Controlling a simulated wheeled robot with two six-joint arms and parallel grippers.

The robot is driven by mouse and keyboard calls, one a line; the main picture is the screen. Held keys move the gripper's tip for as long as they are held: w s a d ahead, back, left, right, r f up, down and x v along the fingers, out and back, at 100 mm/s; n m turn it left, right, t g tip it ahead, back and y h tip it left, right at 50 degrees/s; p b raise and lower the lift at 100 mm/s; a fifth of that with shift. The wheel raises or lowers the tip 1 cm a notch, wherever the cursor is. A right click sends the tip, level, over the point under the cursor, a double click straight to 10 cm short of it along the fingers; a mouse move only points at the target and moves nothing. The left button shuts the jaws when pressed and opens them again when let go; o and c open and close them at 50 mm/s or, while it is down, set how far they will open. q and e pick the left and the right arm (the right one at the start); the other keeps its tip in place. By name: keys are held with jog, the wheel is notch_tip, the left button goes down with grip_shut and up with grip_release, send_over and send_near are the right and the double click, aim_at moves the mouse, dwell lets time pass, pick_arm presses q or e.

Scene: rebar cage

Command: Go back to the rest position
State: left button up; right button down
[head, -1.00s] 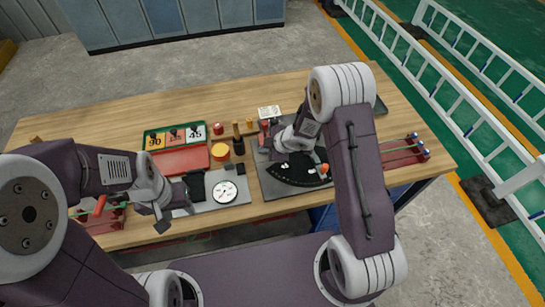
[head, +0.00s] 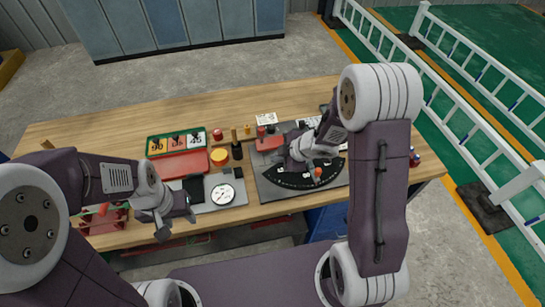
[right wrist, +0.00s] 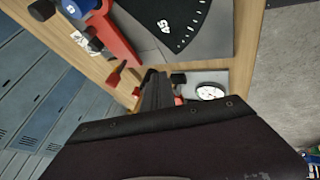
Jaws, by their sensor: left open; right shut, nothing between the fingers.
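My left gripper (head: 176,222) is open and empty at the front left of the workbench (head: 110,120), low by its front edge. My right gripper (head: 292,158) is shut and empty over the grey plate with the black angle scale (head: 290,180). In the right wrist view its closed fingers (right wrist: 157,88) show with nothing between them, and the scale (right wrist: 195,22) lies past them. I cannot tell how high above the plate the fingers are. My right arm rises at the right and hides part of the bench's right end.
A green-framed tray with numbered tiles (head: 176,145), a red tray (head: 180,165), an orange round container (head: 219,156) and a white dial (head: 223,194) stand left of the plate. A red rack (head: 105,225) is by my left arm. White railings (head: 450,100) stand at the right.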

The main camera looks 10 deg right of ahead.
notch_tip(320, 180, up, 6)
jog(key=w+r+t, duration=0.1)
jog(key=w+t, duration=0.1)
jog(key=s+d+r+m+h, duration=0.1)
jog(key=s+d+m+h, duration=0.35)
jog(key=m, duration=0.35)
jog(key=s+d+f+m+g, duration=0.1)
jog(key=s+f+m+g, duration=0.3)
jog(key=s+m, duration=0.5)
jog(key=s+g, duration=0.2)
jog(key=s, duration=0.3)
jog(key=shift+s+d+g, duration=0.15)
jog(key=shift+s+g, duration=0.15)
jog(key=shift+s, duration=0.05)
